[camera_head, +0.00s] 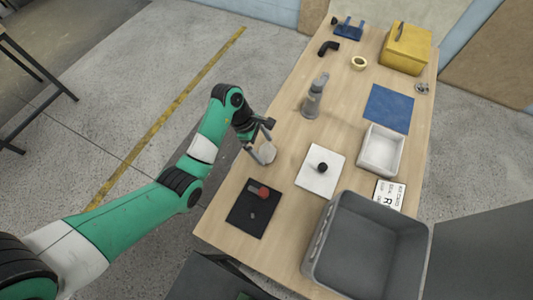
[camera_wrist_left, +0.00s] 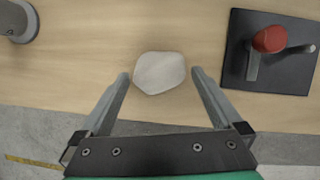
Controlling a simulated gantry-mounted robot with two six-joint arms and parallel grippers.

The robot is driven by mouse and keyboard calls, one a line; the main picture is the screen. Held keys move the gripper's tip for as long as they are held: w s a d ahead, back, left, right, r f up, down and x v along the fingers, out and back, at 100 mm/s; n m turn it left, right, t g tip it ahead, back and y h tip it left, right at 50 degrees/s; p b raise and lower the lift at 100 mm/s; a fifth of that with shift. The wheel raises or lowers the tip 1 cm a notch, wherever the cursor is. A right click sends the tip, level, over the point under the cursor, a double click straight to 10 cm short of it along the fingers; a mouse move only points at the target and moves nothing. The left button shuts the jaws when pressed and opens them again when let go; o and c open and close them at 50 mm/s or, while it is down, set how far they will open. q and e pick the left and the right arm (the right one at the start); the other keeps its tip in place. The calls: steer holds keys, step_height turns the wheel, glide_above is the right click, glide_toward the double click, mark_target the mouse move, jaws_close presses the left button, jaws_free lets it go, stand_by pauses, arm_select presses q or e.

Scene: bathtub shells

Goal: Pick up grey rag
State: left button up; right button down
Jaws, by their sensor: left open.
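The grey rag (camera_wrist_left: 160,72) is a small, pale, flat piece with rounded corners. It lies on the wooden table near its left edge, and it also shows in the head view (camera_head: 267,153). My left gripper (camera_head: 258,150) is open at the rag. In the left wrist view, the two fingers of my left gripper (camera_wrist_left: 160,76) stand apart, one on each side of the rag. I cannot tell how high the fingertips are above the table. My right gripper is not in view.
A black mat (camera_head: 246,222) with a red-knobbed part lies nearby. A white board (camera_head: 311,182) with a black knob and a grey bottle (camera_head: 314,97) are also close. A large grey bin (camera_head: 318,265) stands at the front; a white tray (camera_head: 369,160) is to the right.

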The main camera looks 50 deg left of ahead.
arm_select(q)
steer(key=x, duration=0.2)
steer(key=shift+d+f, duration=0.2)
steer(key=shift+f, duration=0.1)
steer(key=shift+w, duration=0.1)
steer(key=shift+c, duration=0.3)
steer(key=c, duration=1.1)
steer(key=shift+o, duration=0.2)
steer(key=shift+r, duration=0.55)
step_height(320, 180, up, 3)
steer(key=shift+f+p, duration=0.1)
steer(key=shift+p, duration=0.5)
steer(key=s+d+r+p, duration=0.5)
steer(key=d+r+p, duration=0.2)
steer(key=d, duration=0.6)
step_height(320, 180, up, 2)
steer(key=shift+r+p, duration=0.1)
steer(key=shift+p, duration=0.3)
